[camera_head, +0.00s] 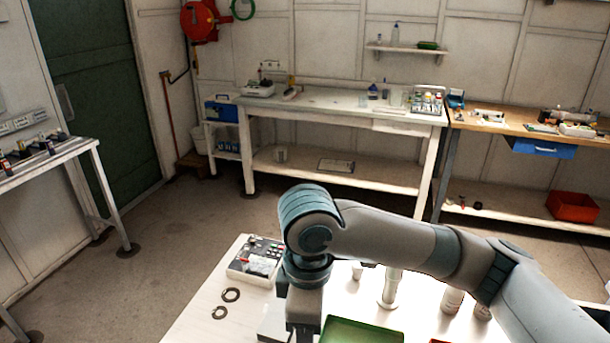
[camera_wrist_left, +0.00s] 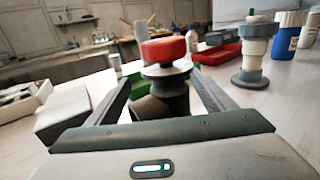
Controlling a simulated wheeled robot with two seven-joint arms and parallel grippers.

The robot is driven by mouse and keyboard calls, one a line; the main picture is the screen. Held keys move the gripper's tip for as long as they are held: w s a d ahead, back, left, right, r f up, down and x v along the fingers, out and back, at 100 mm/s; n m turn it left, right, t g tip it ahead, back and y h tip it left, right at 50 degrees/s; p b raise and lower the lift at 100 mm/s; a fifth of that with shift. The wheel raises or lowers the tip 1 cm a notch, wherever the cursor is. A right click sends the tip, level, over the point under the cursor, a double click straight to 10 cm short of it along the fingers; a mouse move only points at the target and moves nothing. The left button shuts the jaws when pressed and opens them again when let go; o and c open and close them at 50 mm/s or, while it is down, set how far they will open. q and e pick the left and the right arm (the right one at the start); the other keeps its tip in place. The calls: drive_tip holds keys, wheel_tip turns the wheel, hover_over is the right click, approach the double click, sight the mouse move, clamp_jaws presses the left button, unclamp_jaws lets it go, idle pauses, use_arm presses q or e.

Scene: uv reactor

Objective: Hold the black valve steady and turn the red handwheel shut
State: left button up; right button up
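The black valve (camera_wrist_left: 170,92) stands upright in the left wrist view, with the red handwheel (camera_wrist_left: 163,48) on top of it. My left gripper (camera_wrist_left: 162,76) has its two fingers apart, one on each side of the valve body. A gap shows at the left finger; contact at the right finger is hard to tell. The head view does not show the left gripper, the valve or the handwheel. My right gripper (camera_head: 304,328) points down over the white table at the bottom edge of the head view, its fingertips not visible.
A green tray (camera_head: 362,332) lies beside my right gripper. A control box (camera_head: 256,258) and two dark rings (camera_head: 231,295) lie to the left on the table. A grey-white fitting (camera_wrist_left: 254,52) and a blue bottle (camera_wrist_left: 286,36) stand right of the valve.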

use_arm(q)
drive_tip(key=v, duration=1.2)
drive_tip(key=shift+s, duration=0.1)
idle(0.4)
